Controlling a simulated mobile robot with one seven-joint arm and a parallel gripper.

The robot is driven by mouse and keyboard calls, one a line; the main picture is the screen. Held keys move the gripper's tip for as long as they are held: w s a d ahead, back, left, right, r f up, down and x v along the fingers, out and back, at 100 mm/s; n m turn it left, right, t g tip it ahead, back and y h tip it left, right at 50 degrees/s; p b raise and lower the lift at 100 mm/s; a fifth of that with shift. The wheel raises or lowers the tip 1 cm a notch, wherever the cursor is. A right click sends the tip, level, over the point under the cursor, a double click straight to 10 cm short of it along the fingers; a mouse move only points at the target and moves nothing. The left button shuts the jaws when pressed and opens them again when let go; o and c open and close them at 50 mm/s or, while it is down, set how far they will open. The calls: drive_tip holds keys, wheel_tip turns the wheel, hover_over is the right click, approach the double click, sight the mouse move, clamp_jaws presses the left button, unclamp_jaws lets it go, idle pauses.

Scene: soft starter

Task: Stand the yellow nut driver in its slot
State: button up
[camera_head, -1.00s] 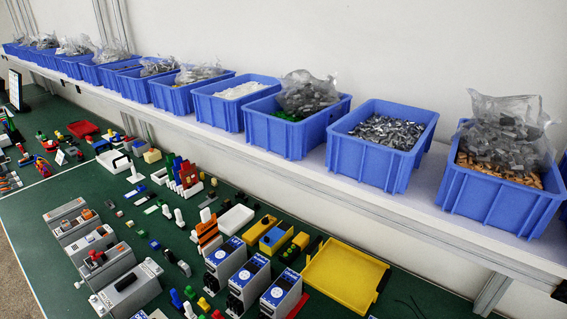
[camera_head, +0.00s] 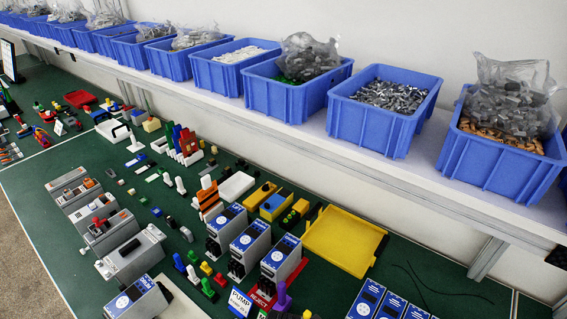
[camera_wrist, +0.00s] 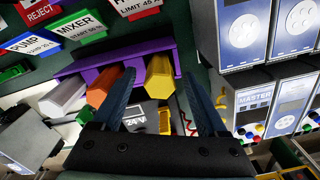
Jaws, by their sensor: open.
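In the wrist view, a yellow hexagonal handle (camera_wrist: 159,78), which I take as the yellow nut driver, shows between my fingertips. My gripper (camera_wrist: 164,82) is open, one dark finger on each side of the handle, with gaps visible. A purple rack (camera_wrist: 104,62) runs behind it, with an orange handle (camera_wrist: 101,86) and a white handle (camera_wrist: 64,97) along it to the left. The yellow handle is at the rack's right end. I cannot tell whether it sits in a slot. Its lower shaft is hidden. My gripper is not visible in the head view.
Label signs reading PUMP (camera_wrist: 28,42) and MIXER (camera_wrist: 79,25) stand beyond the rack. Grey units (camera_wrist: 262,105) crowd the right. A 24 V unit (camera_wrist: 136,120) lies below the fingers. In the head view, a yellow tray (camera_head: 343,240) and a shelf of blue bins (camera_head: 383,110) stand behind.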

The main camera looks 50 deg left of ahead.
wheel_tip(320, 180, up, 12)
drive_tip(key=b, duration=0.1)
drive_tip(key=shift+f+b, duration=0.15)
drive_tip(key=shift+b, duration=0.2)
drive_tip(key=w+d+r+m+t+y+b, duration=0.2)
drive_tip(key=w+r+m+t+y+b, duration=0.25)
drive_tip(key=w+r+m+t, duration=1.15)
drive_tip(key=w+d+r+m+b, duration=0.1)
drive_tip(key=w+d+r+m, duration=0.15)
drive_tip(key=r, duration=0.45)
drive_tip(key=w+d+r+m+b, duration=0.1)
drive_tip(key=w+d+r, duration=0.25)
drive_tip(key=r, duration=0.25)
drive_tip(key=s+d+r+m+t+h+b, duration=0.1)
drive_tip(key=s+d+r+m+t, duration=0.2)
drive_tip(key=r, duration=0.5)
drive_tip(key=s+d+r+m+t+h+b, duration=0.1)
drive_tip(key=s+d+r+m+t+h, duration=0.1)
drive_tip(key=s+d+r+m+t, duration=0.2)
drive_tip(key=s+d+r+m+t+h, duration=0.1)
drive_tip(key=s+d+r+m+t, duration=0.3)
drive_tip(key=r+m, duration=0.4)
wheel_tip(320, 180, up, 5)
drive_tip(key=shift+s+d+f+b, duration=0.2)
drive_tip(key=shift+s+d+b, duration=0.2)
drive_tip(key=shift+s+d, duration=0.45)
